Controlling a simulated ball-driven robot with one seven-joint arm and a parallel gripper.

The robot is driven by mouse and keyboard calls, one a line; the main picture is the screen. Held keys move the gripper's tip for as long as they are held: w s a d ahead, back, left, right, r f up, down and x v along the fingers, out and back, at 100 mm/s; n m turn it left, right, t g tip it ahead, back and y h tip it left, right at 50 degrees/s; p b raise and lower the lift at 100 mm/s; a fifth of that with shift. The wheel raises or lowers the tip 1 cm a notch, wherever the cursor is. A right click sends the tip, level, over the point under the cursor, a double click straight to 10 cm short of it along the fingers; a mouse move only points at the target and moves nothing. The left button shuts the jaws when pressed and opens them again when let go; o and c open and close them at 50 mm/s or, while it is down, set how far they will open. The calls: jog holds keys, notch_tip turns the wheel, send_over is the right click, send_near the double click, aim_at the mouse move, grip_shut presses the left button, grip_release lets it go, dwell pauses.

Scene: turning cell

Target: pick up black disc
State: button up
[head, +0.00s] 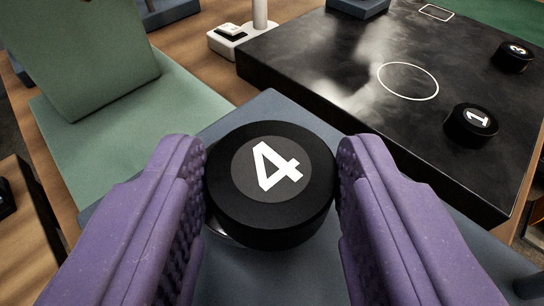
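A black disc (240,213) with a white 4 on a dark grey round label lies flat between the two purple fingers of my gripper (271,190). Both ribbed finger pads meet the sides of the disc, with no clear gap on either side. The disc is over a blue-grey block (265,108); I cannot tell whether it still touches it. A small pale, shiny patch shows under its lower left edge. Two more black discs, one marked 1 (468,128) and one marked 3 (511,58), stand on a glossy black slab (330,70) at the right.
A white circle outline (408,81) marks a bare part of the slab. A white base with a post (240,36) stands beside the slab's left corner. A green chair-like panel (85,50) rises at the upper left. The wooden surface (190,50) shows between them.

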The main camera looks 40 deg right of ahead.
jog(key=shift+c, duration=1.2)
jog(key=shift+r, duration=0.15)
jog(key=shift+r, duration=0.2)
notch_tip(320, 180, up, 3)
jog(key=shift+r+p, duration=0.1)
jog(key=shift+p, duration=1.05)
jog(key=s+d+r+b, duration=0.1)
jog(key=s+b, duration=0.4)
jog(key=s, duration=1.1)
jog(key=shift+b, duration=0.4)
